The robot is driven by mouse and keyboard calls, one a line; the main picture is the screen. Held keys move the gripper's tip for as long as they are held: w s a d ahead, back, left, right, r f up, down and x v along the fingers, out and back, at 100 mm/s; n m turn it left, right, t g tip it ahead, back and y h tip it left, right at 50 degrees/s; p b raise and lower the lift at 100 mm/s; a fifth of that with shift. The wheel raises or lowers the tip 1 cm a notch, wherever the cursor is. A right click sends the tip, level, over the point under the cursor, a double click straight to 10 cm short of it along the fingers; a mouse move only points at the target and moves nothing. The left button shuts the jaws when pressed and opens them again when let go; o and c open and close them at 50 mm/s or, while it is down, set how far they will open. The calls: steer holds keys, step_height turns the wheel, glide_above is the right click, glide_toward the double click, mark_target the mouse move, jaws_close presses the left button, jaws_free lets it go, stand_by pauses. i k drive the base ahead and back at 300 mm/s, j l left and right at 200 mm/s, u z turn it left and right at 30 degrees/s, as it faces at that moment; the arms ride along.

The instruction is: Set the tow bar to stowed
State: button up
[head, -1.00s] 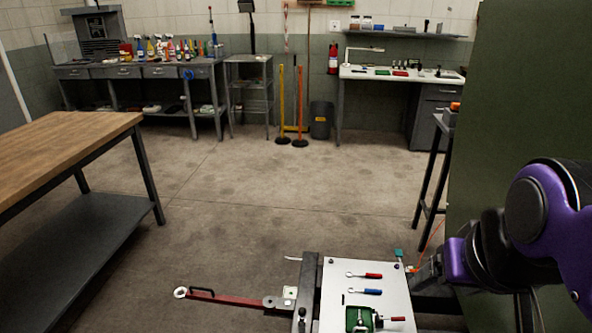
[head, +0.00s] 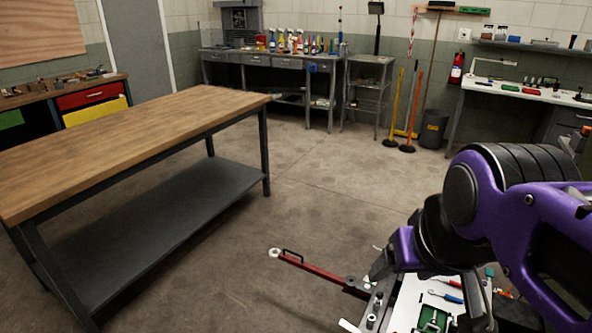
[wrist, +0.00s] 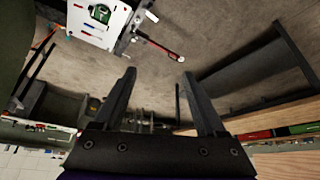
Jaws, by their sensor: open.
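The tow bar (head: 318,274) is a red bar with a pale ring at its far end and a small black handle near the ring. In the head view it sticks out to the left, low over the floor, from the front of a cart (head: 408,305). It also shows in the wrist view (wrist: 160,46), beyond my fingertips and apart from them. My gripper (wrist: 158,75) is open and empty in the wrist view, its two dark fingers spread over bare floor. In the head view my purple arm hides part of the cart.
A wooden-topped table (head: 120,145) with a grey lower shelf (head: 150,215) stands at the left. Tools lie on the cart's white top. A workbench (head: 265,62), yellow and orange posts (head: 413,110) and a bin (head: 433,130) line the back. The middle floor is clear.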

mark_target(331, 276)
steer(key=i+j+z, duration=0.15)
steer(key=j, duration=0.6)
steer(key=j+z, duration=0.2)
steer(key=j, duration=0.55)
steer(key=i+j+z, duration=0.1)
steer(key=j, duration=0.15)
steer(key=i+j+z, duration=0.1)
steer(key=j, duration=0.2)
steer(key=i+j+z, duration=0.1)
steer(key=j, duration=0.15)
steer(key=i+j+z, duration=0.2)
steer(key=j, duration=0.15)
steer(key=i+j+z, duration=0.2)
steer(key=j, duration=0.2)
steer(key=i+j+z, duration=0.35)
steer(key=j, duration=0.4)
steer(key=i+j, duration=0.35)
steer(key=i+j+z, duration=0.15)
steer(key=i+j, duration=0.2)
steer(key=j, duration=0.15)
